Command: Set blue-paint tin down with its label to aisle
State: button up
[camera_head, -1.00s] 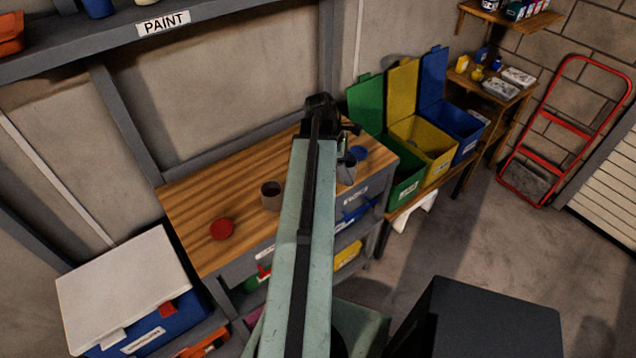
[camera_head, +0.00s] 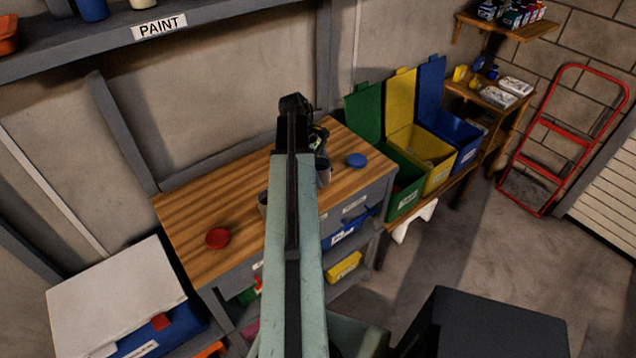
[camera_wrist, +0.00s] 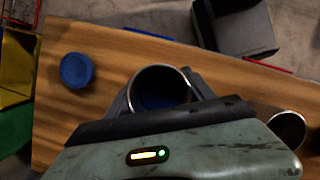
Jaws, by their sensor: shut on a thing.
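The blue-paint tin (camera_wrist: 158,104) is an open grey metal tin with blue inside, seen from above in the wrist view. My gripper (camera_wrist: 163,90) is shut on it, with dark fingers on both sides. In the head view the tin (camera_head: 324,177) shows partly, just right of my arm, over the wooden workbench (camera_head: 190,205). I cannot tell whether its base touches the wood. Its label is not visible in either view. My gripper (camera_head: 317,150) is partly hidden behind my arm there.
A blue lid (camera_head: 356,160) lies on the bench right of the tin, and a red lid (camera_head: 217,238) lies further left. A second open tin (camera_head: 262,204) is partly hidden by my arm. Green, yellow and blue bins (camera_head: 437,178) stand right. The aisle floor (camera_head: 480,240) is clear.

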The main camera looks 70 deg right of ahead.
jog(key=shift+w, duration=0.25)
jog(key=shift+w+d, duration=0.2)
jog(key=shift+w, duration=0.4)
notch_tip(320, 180, down, 4)
jog(key=b, duration=0.4)
jog(key=shift+s, duration=0.15)
jog(key=o, duration=1.7)
jog(key=shift+c, duration=0.2)
jog(key=shift+r, duration=0.1)
